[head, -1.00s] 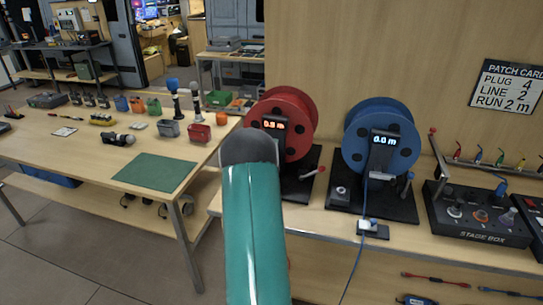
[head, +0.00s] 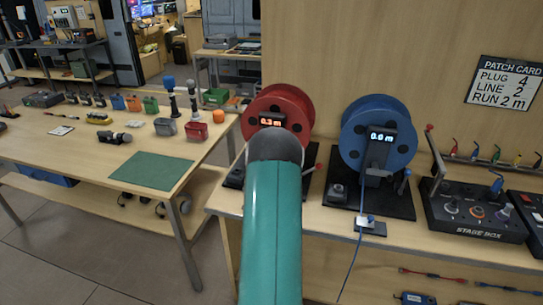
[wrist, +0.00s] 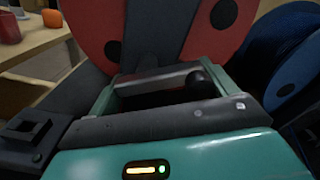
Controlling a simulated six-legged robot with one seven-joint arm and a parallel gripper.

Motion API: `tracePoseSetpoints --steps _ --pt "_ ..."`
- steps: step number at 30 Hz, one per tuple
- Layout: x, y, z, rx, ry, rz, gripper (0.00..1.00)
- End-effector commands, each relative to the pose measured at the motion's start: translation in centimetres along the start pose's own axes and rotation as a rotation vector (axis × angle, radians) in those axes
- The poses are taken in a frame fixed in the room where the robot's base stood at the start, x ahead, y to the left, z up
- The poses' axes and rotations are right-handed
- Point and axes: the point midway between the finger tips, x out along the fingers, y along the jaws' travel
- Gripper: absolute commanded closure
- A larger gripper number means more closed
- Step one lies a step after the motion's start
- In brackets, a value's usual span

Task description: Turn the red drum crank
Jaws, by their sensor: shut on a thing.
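My gripper (wrist: 162,92) is in front of the drum face, low in the wrist view, and is hidden behind my teal arm in the head view. It is shut on what appears to be the crank; a dark round knob (wrist: 203,78) shows at the jaws. The rest of the crank is hidden by my arm and gripper.
A red-tipped lever (head: 318,168) stands just right of the red drum. The blue drum (head: 401,118) is close on the right, with a blue cable (head: 357,250) running down. A stage box (head: 470,215) stands farther right. A side table with a green mat (head: 152,171) is left.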

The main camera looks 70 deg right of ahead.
Motion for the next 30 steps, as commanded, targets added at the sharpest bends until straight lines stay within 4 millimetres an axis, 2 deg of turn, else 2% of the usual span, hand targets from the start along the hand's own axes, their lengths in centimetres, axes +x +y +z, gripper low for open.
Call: tracePoseSetpoints --steps 6,15,30 --pt "-0.01 0.26 -0.34 0.202 0.002 0.002 0.38" --pt "-0.01 0.45 -0.43 0.413 -0.001 0.002 0.38" --pt "-0.01 0.62 -0.42 0.526 -0.002 0.002 0.38"
